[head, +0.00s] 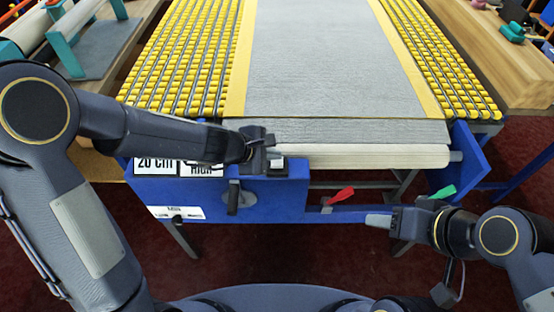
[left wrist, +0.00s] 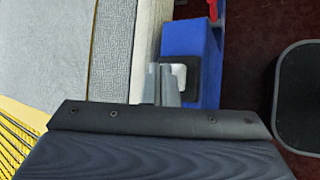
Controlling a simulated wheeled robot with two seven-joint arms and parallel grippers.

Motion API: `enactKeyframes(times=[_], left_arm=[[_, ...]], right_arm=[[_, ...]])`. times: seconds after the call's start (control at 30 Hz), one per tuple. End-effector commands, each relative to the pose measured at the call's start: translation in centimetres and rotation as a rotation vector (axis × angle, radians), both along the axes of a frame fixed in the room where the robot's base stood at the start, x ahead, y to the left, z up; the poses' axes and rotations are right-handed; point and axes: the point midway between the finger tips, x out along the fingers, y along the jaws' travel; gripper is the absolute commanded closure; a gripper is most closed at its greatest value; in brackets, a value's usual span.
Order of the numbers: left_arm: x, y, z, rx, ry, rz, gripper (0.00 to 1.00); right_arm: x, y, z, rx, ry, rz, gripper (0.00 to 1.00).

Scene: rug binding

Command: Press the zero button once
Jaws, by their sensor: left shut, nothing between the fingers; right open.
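A white button in a black surround (left wrist: 180,75) sits on top of the blue housing (head: 300,180) at the front of the roller table. In the left wrist view the tips of my left gripper (left wrist: 165,85) are shut and empty, right beside the white button and partly overlapping it. In the head view my left gripper (head: 272,152) is over the top of the housing and partly hides the button. I cannot tell whether the tips touch it. My right gripper (head: 378,221) is open and empty, low at the right below the table's front edge.
A grey rug with yellow borders (head: 318,55) runs over yellow rollers (head: 190,60). A pale roll (head: 370,157) spans the front. A red lever (head: 340,195) and a green lever (head: 443,191) stick out near my right gripper. A black lever (head: 233,197) is on the housing's front.

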Motion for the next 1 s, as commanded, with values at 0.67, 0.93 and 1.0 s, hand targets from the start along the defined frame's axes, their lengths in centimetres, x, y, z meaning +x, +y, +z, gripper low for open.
enactKeyframes(times=[0.67,0.93,1.0], left_arm=[[0.0,0.0,-0.8,0.000,0.001,0.001,1.00],[0.0,0.0,-1.1,0.000,0.000,0.000,1.00],[0.0,0.0,-1.2,0.001,0.001,0.000,1.00]], right_arm=[[0.0,0.0,-0.8,0.000,0.000,0.000,0.47],[0.0,0.0,-1.1,0.000,0.000,0.000,0.47],[0.0,0.0,-1.2,0.000,0.000,0.000,0.47]])
